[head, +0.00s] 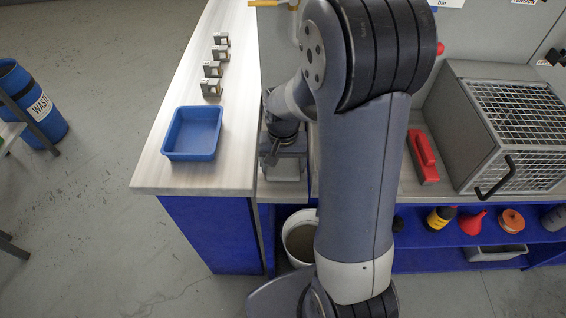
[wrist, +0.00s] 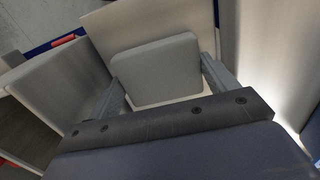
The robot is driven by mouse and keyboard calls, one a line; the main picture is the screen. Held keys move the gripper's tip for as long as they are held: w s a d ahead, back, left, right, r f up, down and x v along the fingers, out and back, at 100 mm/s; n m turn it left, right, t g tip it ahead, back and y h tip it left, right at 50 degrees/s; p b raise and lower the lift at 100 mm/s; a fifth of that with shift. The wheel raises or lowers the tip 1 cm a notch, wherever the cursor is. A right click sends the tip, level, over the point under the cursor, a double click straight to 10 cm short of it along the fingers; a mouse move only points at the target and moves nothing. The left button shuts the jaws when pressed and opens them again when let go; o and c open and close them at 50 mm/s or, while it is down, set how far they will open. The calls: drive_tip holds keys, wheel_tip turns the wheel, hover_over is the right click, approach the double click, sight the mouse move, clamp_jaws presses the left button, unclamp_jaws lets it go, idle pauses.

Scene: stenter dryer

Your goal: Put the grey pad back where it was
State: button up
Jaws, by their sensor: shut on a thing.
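The grey pad (wrist: 155,72), a flat square with rounded corners, sits between the two fingers of my gripper (wrist: 160,82) in the wrist view. My gripper is shut on it. A pale surface shows behind and below the pad; I cannot tell whether the pad touches it. In the head view my gripper (head: 270,158) points down in the narrow gap right of the pale worktop, beside the blue tray. A light grey shape shows under it there, partly hidden by the arm, and I cannot tell if it is the pad.
A blue tray (head: 193,133) and several small metal blocks (head: 212,69) stand on the pale worktop (head: 160,178). A white bucket (head: 300,240) is below the gap. Right of my arm are a red-handled tool (head: 423,157) and a wire-mesh cage (head: 515,115).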

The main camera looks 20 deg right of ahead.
sight(283, 166)
drive_tip(key=shift+f, duration=0.2)
drive_tip(key=o, duration=0.9)
wheel_tip(283, 166, up, 12)
drive_tip(key=shift+r, duration=0.2)
